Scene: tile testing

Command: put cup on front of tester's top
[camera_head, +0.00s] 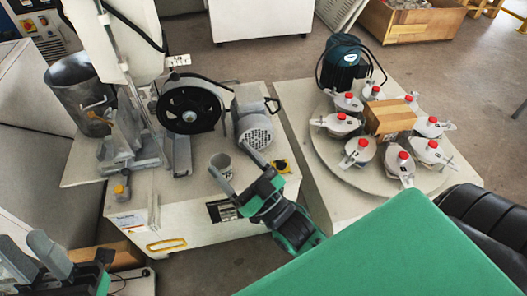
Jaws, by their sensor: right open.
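A small light grey cup (220,161) stands upright on the front of the top of the tester (190,205), a pale machine with a black wheel and a motor. My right gripper (230,159), green and grey, reaches in from the lower right. Its jaws are open, with the fingers spread close around the cup; I cannot tell whether a finger touches it. My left gripper (28,246) is at the lower left corner, partly cut off, with its two dark fingers apart and nothing seen between them.
A second machine (345,215) at the right carries a round plate with several red-knobbed clamps and a cardboard box (389,119). A large metal cylinder (80,90) stands at the tester's left. The black wheel (190,108) and grey motor (252,120) stand behind the cup.

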